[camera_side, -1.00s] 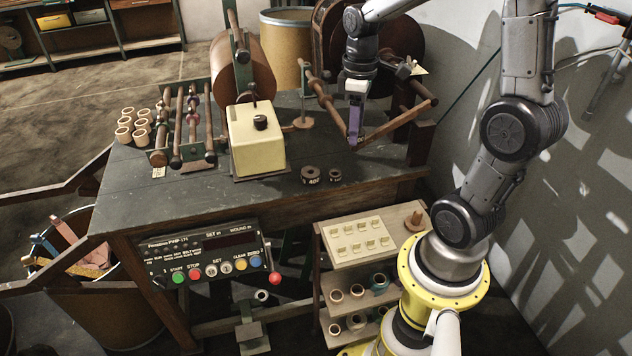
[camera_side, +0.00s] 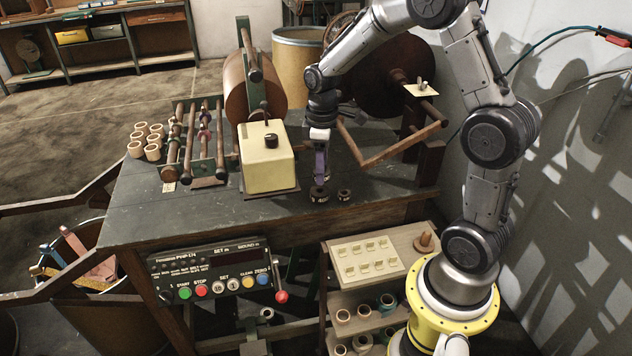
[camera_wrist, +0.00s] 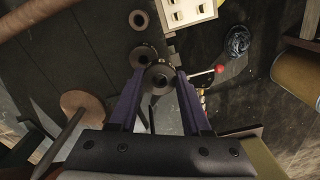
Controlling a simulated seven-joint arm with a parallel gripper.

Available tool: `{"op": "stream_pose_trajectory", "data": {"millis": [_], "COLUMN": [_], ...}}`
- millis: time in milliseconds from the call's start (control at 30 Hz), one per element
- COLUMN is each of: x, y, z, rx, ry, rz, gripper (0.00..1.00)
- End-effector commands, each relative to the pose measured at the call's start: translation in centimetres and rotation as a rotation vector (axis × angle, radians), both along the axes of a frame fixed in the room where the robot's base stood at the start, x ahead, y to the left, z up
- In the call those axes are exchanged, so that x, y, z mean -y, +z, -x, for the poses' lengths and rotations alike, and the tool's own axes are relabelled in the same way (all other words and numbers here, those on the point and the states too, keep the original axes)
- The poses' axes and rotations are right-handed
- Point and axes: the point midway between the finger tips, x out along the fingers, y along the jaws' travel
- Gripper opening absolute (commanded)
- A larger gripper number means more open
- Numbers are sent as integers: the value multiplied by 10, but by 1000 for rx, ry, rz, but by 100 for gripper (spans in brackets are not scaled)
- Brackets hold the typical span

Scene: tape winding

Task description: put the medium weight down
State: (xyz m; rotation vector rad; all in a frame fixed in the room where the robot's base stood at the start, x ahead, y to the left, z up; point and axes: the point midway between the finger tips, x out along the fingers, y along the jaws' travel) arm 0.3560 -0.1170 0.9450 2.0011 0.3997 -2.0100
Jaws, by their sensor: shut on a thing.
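My gripper (camera_side: 320,178) points straight down over the front part of the bench top. Its purple fingers are shut on the medium weight (camera_wrist: 158,77), a dark round disc with a centre hole, seen between the fingertips in the wrist view. The large weight (camera_wrist: 144,55) shows partly behind the held disc; in the side view it is the dark disc (camera_side: 319,197) right below the fingertips. The small weight (camera_side: 344,195) stands just to the right, apart, and shows in the wrist view (camera_wrist: 138,20). I cannot tell whether the held disc touches the large weight.
A cream box with a black knob (camera_side: 268,160) stands close left of my gripper. A wooden lever frame (camera_side: 405,147) reaches out behind on the right. The bench's front edge lies just below the weights. Bare bench top (camera_side: 395,190) lies to the right.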

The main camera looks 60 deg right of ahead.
Motion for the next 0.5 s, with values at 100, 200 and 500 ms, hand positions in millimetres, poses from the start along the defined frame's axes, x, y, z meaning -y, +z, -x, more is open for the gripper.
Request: {"op": "stream_pose_trajectory", "data": {"millis": [100,200,500], "x": [4,5,7], "y": [-14,-18,-48], "z": [-11,-15,-20], "rx": [-1,1,-3], "ry": [0,0,0], "rz": [-1,1,-1], "gripper": [0,0,0]}}
